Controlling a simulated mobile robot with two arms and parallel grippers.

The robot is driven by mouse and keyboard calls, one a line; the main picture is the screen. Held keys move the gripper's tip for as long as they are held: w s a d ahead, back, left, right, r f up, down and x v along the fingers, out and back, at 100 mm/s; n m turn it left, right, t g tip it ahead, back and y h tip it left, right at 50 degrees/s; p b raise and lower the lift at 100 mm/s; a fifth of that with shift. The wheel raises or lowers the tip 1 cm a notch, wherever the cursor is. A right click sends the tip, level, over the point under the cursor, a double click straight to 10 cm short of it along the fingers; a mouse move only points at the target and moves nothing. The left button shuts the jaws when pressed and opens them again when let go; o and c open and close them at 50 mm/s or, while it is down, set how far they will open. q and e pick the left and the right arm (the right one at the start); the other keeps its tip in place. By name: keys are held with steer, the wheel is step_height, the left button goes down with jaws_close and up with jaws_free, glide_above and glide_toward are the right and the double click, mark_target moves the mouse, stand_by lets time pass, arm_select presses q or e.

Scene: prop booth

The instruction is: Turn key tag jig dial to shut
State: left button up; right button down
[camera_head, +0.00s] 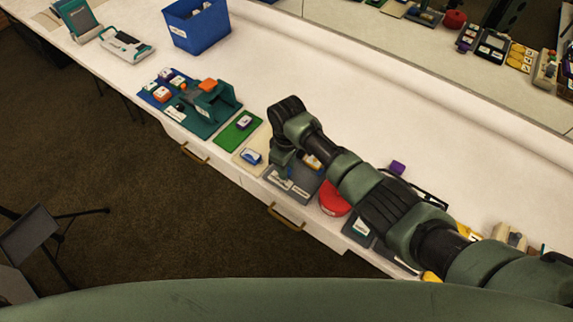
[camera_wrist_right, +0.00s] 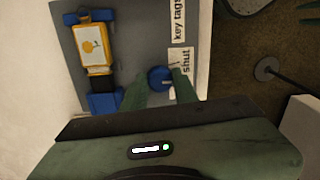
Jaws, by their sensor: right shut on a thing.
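The key tag jig is a grey plate (camera_head: 303,193) near the bench's front edge; the plate (camera_wrist_right: 137,38) fills the upper middle of the right wrist view. Its small blue dial (camera_wrist_right: 158,75) sits beside labels reading "key tags" (camera_wrist_right: 178,18) and "shut" (camera_wrist_right: 181,58). A yellow and white key tag (camera_wrist_right: 95,46) lies between blue holders. My right gripper (camera_head: 281,172) is over the jig; in the wrist view its green fingers (camera_wrist_right: 160,86) are on both sides of the dial, shut on it. The dial's pointer direction cannot be made out. My left gripper is not in view.
A cream board with a blue item (camera_head: 251,157) and a green board (camera_head: 238,131) lie left of the jig. A red round thing (camera_head: 333,200) is close on its right, partly under my arm. A blue bin (camera_head: 197,27) stands farther back. The bench behind is clear.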

steer(key=n, duration=0.5)
steer(key=shift+w+n, duration=0.1)
steer(key=shift+n, duration=0.2)
steer(key=n, duration=0.4)
steer(key=shift+n, duration=0.4)
steer(key=shift+a, duration=0.1)
steer(key=c, duration=1.1)
jaws_free()
step_height(320, 180, up, 8)
steer(key=shift+f, duration=0.1)
